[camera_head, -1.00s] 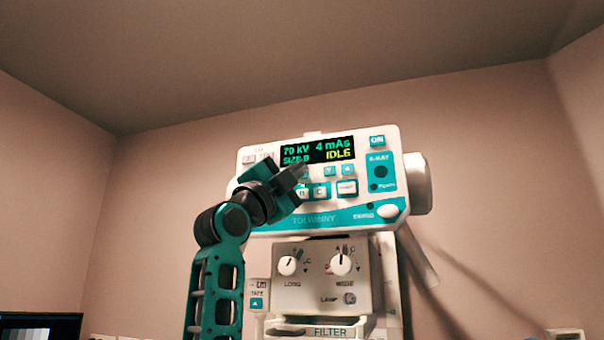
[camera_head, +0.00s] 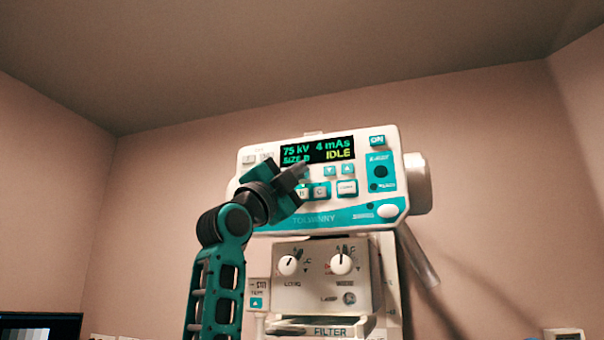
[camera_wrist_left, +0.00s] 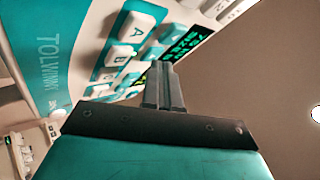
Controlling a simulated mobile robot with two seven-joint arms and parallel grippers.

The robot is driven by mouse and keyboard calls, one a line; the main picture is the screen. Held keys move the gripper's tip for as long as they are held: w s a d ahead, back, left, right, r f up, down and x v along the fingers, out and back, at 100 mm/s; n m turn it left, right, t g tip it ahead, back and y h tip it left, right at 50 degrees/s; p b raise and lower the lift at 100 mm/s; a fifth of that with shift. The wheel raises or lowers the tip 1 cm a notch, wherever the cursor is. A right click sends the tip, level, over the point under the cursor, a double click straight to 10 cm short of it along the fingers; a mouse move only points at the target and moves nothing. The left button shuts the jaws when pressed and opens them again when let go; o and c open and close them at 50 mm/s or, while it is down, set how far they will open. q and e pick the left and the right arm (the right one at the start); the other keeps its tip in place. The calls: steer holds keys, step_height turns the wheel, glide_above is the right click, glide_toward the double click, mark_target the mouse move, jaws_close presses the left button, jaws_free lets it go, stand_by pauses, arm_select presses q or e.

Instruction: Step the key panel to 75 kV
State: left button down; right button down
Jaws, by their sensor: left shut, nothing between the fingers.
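The key panel (camera_head: 290,213) is the white and teal front of the machine, with its display (camera_head: 318,150) reading 75 kV, 4 mAs and IDLE. My left gripper (camera_head: 301,168) is shut and empty, its fingertips just below the display at the upper keys. It hides some keys at the panel's left. In the left wrist view the shut fingers (camera_wrist_left: 162,82) point at the panel beside the lettered keys A (camera_wrist_left: 136,27) and B (camera_wrist_left: 119,55). I cannot tell whether the tips touch a key. My right gripper is not in view.
Below the panel is a white box with two knobs (camera_head: 341,263) and a FILTER slot (camera_head: 330,331). A dark monitor (camera_head: 40,325) stands at the lower left.

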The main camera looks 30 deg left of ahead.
arm_select(q)
steer(key=shift+s+d, duration=0.15)
steer(key=shift+s, duration=0.55)
steer(key=s+b, duration=0.1)
steer(key=s, duration=0.1)
steer(key=s+d+b, duration=0.1)
steer(key=s, duration=0.2)
steer(key=shift+w+f+y, duration=0.1)
steer(key=shift+y, duration=0.2)
stand_by(0.6)
